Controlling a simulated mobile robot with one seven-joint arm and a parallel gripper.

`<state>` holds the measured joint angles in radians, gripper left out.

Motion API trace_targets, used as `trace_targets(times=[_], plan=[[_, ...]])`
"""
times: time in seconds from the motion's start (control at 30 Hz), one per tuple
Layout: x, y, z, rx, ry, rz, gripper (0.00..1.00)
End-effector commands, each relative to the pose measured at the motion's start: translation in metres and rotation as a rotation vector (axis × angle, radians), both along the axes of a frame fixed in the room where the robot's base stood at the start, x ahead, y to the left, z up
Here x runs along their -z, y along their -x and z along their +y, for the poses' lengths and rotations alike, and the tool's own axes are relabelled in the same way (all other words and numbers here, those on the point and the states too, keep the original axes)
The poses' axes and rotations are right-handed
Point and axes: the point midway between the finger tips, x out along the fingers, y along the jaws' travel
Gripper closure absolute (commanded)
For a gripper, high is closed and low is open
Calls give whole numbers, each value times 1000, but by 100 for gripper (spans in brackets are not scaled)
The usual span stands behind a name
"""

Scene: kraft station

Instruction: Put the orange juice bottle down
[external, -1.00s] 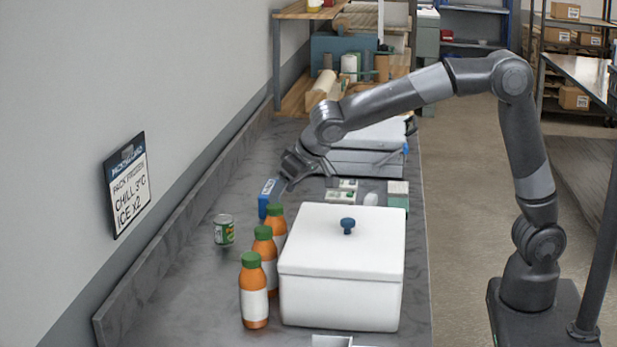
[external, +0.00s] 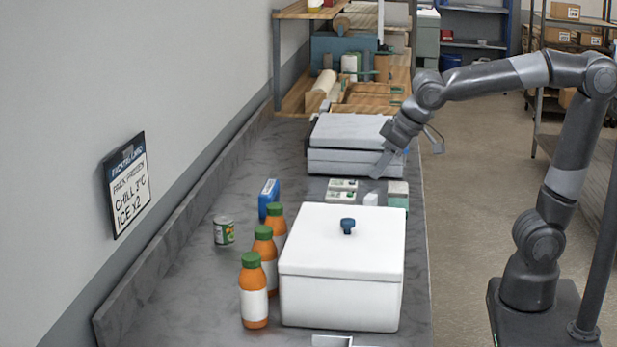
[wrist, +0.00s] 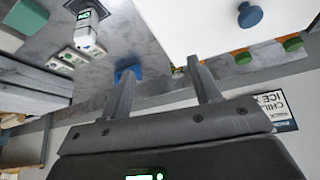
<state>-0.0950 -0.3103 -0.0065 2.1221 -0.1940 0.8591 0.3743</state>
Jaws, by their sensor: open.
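Three orange juice bottles with green caps and white labels stand upright in a row on the counter, left of the white box. The front bottle (external: 254,292), the middle bottle (external: 265,258) and the rear bottle (external: 276,226) show in the external view. In the wrist view, green caps (wrist: 292,44) show at the upper right, beyond the white box. My gripper (external: 408,160) is open and empty, above the right edge of the counter near the grey flat case, away from the bottles. Its two fingers (wrist: 160,85) show apart in the wrist view with nothing held between them.
The white lidded box (external: 340,290) with a blue knob fills the counter's right front. A can (external: 224,231) and a blue carton (external: 268,196) stand near the bottles. A grey flat case (external: 345,160) lies behind small packs (external: 341,190). The counter's left front is bare.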

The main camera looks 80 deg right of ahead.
Motion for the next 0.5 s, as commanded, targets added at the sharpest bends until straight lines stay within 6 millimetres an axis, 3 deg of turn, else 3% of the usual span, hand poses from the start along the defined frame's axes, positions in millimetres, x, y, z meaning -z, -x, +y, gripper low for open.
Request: trace_targets(times=[0.03, 0.1, 0.3, 0.5], plan=[[2, 23, -4, -17, -2, -1, 43], [7, 51, -6, -49, -4, 2, 43], [31, 121, -8, -134, -9, 7, 43], [50, 156, -6, -186, -11, 7, 43]])
